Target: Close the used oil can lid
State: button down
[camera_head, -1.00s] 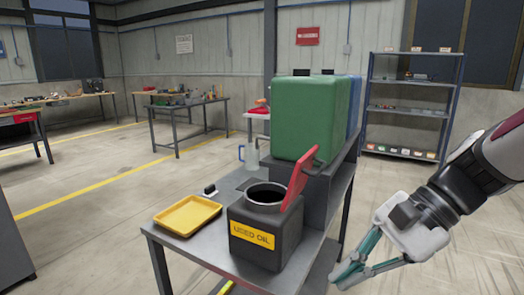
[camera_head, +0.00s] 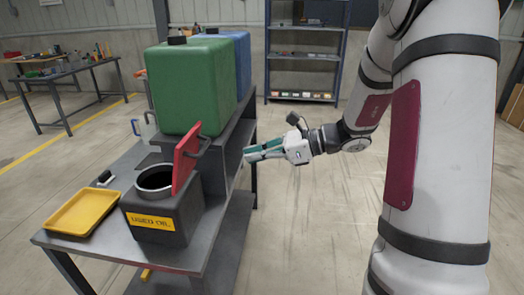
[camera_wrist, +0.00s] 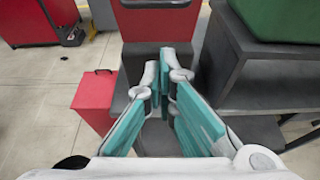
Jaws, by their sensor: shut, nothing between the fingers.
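The used oil can (camera_head: 190,213) is a dark grey box with a yellow label and a round open mouth, standing on the grey metal table. Its red lid (camera_head: 186,158) stands up, tilted, at the right side of the mouth, with a dark handle on its right face. The lid also shows in the wrist view (camera_wrist: 157,24), straight ahead past my fingertips. My gripper (camera_head: 248,153) is to the right of the lid, apart from it, with its teal fingers pointing left. The fingers meet at the tips in the wrist view (camera_wrist: 164,66) and hold nothing.
A green canister (camera_head: 185,90) and a blue one (camera_head: 242,60) stand on the raised shelf behind the can. A yellow tray (camera_head: 82,213) lies left of the can. A red box (camera_wrist: 95,101) shows on the left in the wrist view. The floor right of the table is open.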

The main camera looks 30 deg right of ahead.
jog(key=w+a, duration=0.5)
jog(key=a, duration=0.2)
jog(key=shift+r+p, duration=0.1)
jog(key=shift+p, duration=0.25)
